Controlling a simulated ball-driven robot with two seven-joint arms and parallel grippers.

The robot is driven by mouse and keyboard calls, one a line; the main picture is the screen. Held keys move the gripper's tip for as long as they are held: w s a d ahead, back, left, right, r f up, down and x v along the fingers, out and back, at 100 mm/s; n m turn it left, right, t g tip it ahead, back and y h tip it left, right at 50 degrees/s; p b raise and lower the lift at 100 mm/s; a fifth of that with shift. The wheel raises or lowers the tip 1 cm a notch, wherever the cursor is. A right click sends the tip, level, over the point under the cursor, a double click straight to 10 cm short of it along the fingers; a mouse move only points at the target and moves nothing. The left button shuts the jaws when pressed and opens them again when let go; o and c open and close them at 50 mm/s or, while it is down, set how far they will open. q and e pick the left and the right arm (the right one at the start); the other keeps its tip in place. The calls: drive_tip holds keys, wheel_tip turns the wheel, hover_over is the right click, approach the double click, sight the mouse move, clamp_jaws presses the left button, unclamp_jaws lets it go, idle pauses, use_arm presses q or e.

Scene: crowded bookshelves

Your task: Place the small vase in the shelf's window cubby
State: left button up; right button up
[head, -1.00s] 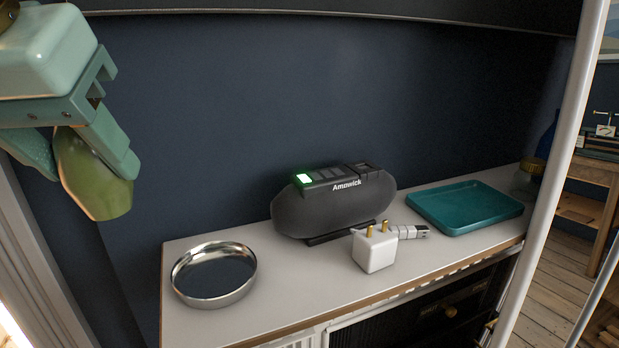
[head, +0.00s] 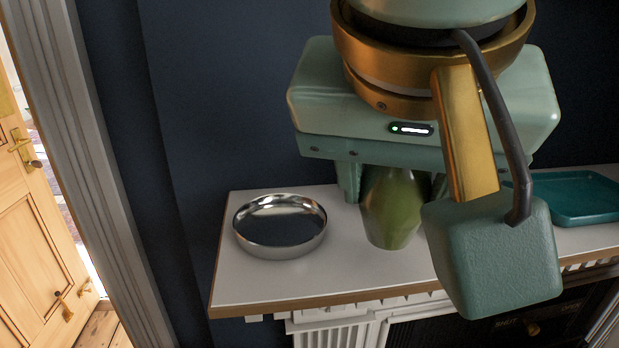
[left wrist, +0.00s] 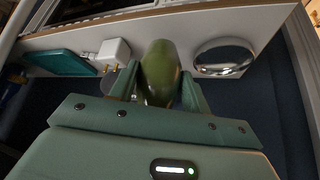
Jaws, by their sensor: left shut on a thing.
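The small vase (head: 390,208) is green and glossy. My left gripper (head: 392,190) is shut on it and holds it with its wider part downward in the head view. The vase also shows between the fingers in the left wrist view (left wrist: 159,72). It is over or in front of the white shelf top, and I cannot tell whether it touches the surface. The gripper's body hides the vase's upper part in the head view. No window cubby can be made out. My right gripper is not in view.
A round steel dish (head: 280,226) stands left of the vase on the white shelf top (head: 240,282). A teal tray (head: 575,198) lies at the right. A white plug adapter (left wrist: 114,52) shows in the wrist view. A wooden door (head: 40,215) stands at the far left.

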sight(393, 207)
use_arm(q)
drive_tip(key=f, duration=0.1)
drive_tip(key=f+b, duration=0.1)
drive_tip(key=shift+w+d+f, duration=0.15)
drive_tip(key=shift+d+f, duration=0.15)
drive_tip(key=shift+w+f, duration=0.1)
drive_tip(key=shift+f, duration=0.2)
drive_tip(key=shift+a+r, duration=0.2)
drive_tip(key=shift+a, duration=0.25)
drive_tip(key=shift+d+f, duration=0.15)
drive_tip(key=shift+d, duration=0.2)
drive_tip(key=o, duration=1)
drive_tip(key=shift+o, duration=0.3)
drive_tip(key=shift+a, duration=0.15)
